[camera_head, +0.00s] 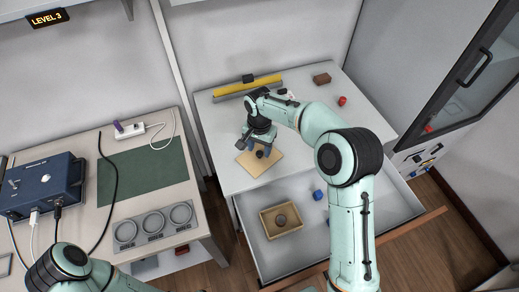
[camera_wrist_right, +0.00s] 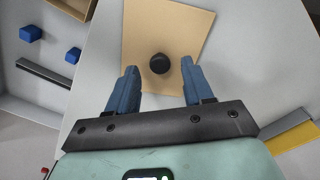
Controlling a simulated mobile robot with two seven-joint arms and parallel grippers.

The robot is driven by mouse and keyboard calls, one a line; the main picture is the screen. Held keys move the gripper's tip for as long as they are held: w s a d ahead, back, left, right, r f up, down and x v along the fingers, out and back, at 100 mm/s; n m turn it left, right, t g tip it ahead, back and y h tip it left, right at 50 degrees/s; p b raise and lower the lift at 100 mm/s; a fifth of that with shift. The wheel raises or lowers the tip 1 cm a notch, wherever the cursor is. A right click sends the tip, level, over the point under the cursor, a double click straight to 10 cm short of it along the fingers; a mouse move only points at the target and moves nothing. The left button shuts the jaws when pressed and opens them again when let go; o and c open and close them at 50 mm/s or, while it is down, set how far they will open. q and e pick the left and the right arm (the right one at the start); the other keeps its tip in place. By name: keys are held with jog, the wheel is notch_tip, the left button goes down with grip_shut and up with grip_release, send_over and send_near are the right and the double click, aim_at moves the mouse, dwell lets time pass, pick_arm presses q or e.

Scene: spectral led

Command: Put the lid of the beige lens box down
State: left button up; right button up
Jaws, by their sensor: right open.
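The beige lid (camera_head: 269,165) lies on the white worktop near its front edge. It is a flat square with a round black knob (camera_wrist_right: 160,64). My right gripper (camera_head: 254,148) is over the lid and partly hides it in the head view. In the right wrist view its blue fingers (camera_wrist_right: 159,68) are spread, with the knob between their tips and a gap on each side. The open beige lens box (camera_head: 266,228) sits in the open drawer below, with a dark round thing inside. My left gripper is out of view; only part of my left arm shows.
The drawer (camera_head: 300,252) also holds blue pieces (camera_head: 318,195). A yellow bar (camera_head: 247,86), a brown block (camera_head: 322,79) and a red piece (camera_head: 342,101) are at the worktop's back. The left table holds a blue device (camera_head: 42,187), a green mat (camera_head: 140,172) and a three-ring tray (camera_head: 154,225).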

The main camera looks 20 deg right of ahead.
aim_at(259, 153)
notch_tip(259, 153, up, 10)
jog(key=p, duration=0.1)
jog(key=shift+r, duration=0.2)
jog(key=shift+f, duration=0.1)
dwell(0.4)
